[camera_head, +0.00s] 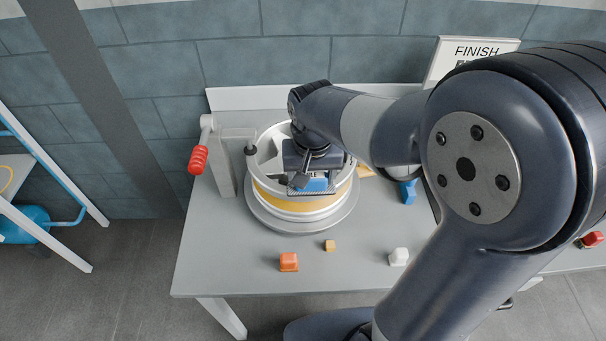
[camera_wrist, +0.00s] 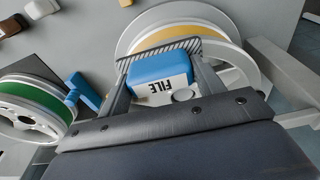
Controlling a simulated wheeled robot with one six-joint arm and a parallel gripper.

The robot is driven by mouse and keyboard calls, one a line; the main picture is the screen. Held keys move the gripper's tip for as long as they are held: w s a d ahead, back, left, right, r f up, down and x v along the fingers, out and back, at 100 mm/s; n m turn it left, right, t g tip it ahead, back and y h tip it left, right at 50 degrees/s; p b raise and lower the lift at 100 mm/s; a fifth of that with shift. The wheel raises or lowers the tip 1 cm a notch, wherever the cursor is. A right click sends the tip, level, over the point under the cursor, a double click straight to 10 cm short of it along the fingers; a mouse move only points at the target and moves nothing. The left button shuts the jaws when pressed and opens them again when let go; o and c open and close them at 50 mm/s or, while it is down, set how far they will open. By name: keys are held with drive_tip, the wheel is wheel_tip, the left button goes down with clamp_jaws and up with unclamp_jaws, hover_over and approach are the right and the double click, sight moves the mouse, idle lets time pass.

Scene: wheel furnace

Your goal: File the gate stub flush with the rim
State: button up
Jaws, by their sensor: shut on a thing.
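My gripper (camera_head: 306,178) is shut on the file (camera_head: 316,185), a blue block with a hatched grey face. In the wrist view the file (camera_wrist: 160,74) sits between both fingers, its label "FILE" upside down. The wheel (camera_head: 300,205), pale with a yellow band, lies on a round grey base (camera_head: 300,226) on the table. The file is at the wheel's near side, by the rim. In the wrist view its hatched edge overlaps the wheel (camera_wrist: 190,14); I cannot tell whether they touch. I cannot make out the gate stub; the gripper and file cover part of the rim.
A post with a red crank handle (camera_head: 198,160) stands left of the wheel. Orange (camera_head: 289,262), yellow (camera_head: 330,246) and white (camera_head: 399,257) blocks lie in front. A blue piece (camera_head: 408,191) stands to the right. A green-banded wheel (camera_wrist: 32,103) shows in the wrist view.

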drive_tip(key=shift+d+f, duration=0.1)
drive_tip(key=shift+d, duration=0.2)
drive_tip(key=shift+a, duration=0.1)
drive_tip(key=shift+w+a, duration=0.1)
drive_tip(key=shift+a, duration=2.05)
drive_tip(key=shift+d, duration=2.2)
drive_tip(key=shift+a, duration=0.15)
drive_tip(key=shift+a, duration=0.95)
